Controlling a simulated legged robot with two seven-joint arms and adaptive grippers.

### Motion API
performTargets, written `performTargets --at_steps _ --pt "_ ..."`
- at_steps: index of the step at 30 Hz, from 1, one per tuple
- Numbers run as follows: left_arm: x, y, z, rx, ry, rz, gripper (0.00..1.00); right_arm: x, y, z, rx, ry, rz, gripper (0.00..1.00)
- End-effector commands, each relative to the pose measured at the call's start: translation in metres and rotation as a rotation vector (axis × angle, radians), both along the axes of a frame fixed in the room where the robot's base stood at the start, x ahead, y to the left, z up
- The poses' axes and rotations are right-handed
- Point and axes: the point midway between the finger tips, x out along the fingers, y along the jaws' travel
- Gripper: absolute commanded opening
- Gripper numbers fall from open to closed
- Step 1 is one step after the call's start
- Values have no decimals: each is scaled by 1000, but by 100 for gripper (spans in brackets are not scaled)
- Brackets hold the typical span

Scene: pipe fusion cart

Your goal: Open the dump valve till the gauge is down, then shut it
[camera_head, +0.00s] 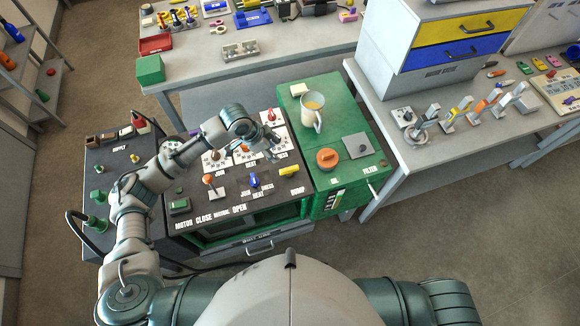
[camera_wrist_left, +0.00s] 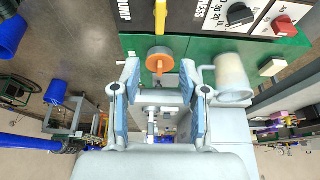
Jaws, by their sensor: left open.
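The dump valve's yellow lever (camera_head: 289,170) is at the right end of the black control panel (camera_head: 222,188), above the printed word DUMP. It also shows at the top of the left wrist view (camera_wrist_left: 161,17), beside that word. My left gripper (camera_head: 273,152) is open and empty over the panel's right part, apart from the lever in the wrist view (camera_wrist_left: 161,76). White dial plates with knobs line the panel's back; a red knob (camera_wrist_left: 285,25) and a black knob (camera_wrist_left: 240,14) show. I cannot make out a gauge needle. My right gripper is out of view.
The green cabinet (camera_head: 297,89) to the right bears a mug (camera_head: 312,108), an orange cap (camera_head: 327,158) and a grey plate (camera_head: 356,145). An orange lever (camera_head: 209,179) and a blue lever (camera_head: 254,180) stand on the panel. Benches surround the cart behind and right.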

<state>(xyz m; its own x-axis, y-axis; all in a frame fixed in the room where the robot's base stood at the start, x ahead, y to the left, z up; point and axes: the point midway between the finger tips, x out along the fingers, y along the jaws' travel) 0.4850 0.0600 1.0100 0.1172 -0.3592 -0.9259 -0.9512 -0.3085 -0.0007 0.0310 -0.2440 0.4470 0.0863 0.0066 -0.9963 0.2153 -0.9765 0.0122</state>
Motion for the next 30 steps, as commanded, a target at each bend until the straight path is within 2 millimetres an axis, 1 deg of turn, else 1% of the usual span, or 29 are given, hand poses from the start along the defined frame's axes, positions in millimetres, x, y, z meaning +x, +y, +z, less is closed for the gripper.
performTargets --at_steps 5,6,10,14,18,21,24,30 --pt "3 -10 -31 -2 4 0 44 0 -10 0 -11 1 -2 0" --pt "4 -13 -40 -3 5 1 44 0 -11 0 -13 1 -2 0" --pt "7 -24 -69 -5 5 1 44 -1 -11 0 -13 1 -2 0" --pt "11 -36 -98 -3 4 0 44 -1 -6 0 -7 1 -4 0" --pt "15 -48 -125 -3 2 1 44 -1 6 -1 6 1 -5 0" --pt "17 -53 -139 -3 0 1 44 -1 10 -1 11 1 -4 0" --pt "18 -57 -149 -2 1 1 44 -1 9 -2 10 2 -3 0" --pt "19 -59 -155 -3 -1 1 44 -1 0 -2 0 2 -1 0"
